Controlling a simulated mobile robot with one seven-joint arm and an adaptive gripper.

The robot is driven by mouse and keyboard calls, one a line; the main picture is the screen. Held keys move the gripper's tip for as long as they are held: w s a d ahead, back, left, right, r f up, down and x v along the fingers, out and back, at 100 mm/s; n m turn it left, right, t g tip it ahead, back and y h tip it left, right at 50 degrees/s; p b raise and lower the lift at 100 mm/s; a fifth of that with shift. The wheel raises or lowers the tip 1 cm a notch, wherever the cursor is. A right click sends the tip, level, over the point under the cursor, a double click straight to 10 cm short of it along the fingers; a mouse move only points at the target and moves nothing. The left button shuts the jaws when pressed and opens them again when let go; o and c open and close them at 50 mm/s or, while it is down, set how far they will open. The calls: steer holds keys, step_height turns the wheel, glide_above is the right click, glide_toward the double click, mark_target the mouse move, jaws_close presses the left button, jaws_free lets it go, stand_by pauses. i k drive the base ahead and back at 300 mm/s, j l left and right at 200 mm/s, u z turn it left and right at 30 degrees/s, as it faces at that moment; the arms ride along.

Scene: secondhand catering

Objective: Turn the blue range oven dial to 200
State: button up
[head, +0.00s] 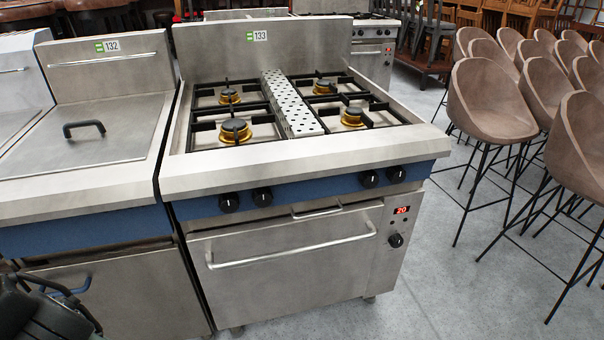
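The range with the blue front panel (315,185) stands in the middle of the head view, tagged 133. Its oven dial (395,240) is a black knob on the steel panel to the right of the oven door (285,265). Above the dial, a red display (402,210) reads 20. The dial's pointer mark is too small to read. A black part of my arm or gripper (42,312) shows in the lower left corner, well away from the dial. Its fingertips cannot be made out, and nothing held is visible.
Black burner knobs (263,197) line the blue panel above the oven door. A long door handle (290,248) sticks out left of the dial. A lidded unit tagged 132 (85,110) stands close on the left. Brown stools (490,100) stand right, with clear floor (445,270) between.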

mark_target(395, 240)
steer(key=i+z, duration=0.2)
steer(key=z, duration=0.2)
steer(key=i+z, duration=0.2)
steer(key=z, duration=0.25)
steer(key=i+z, duration=0.15)
steer(key=z, duration=0.25)
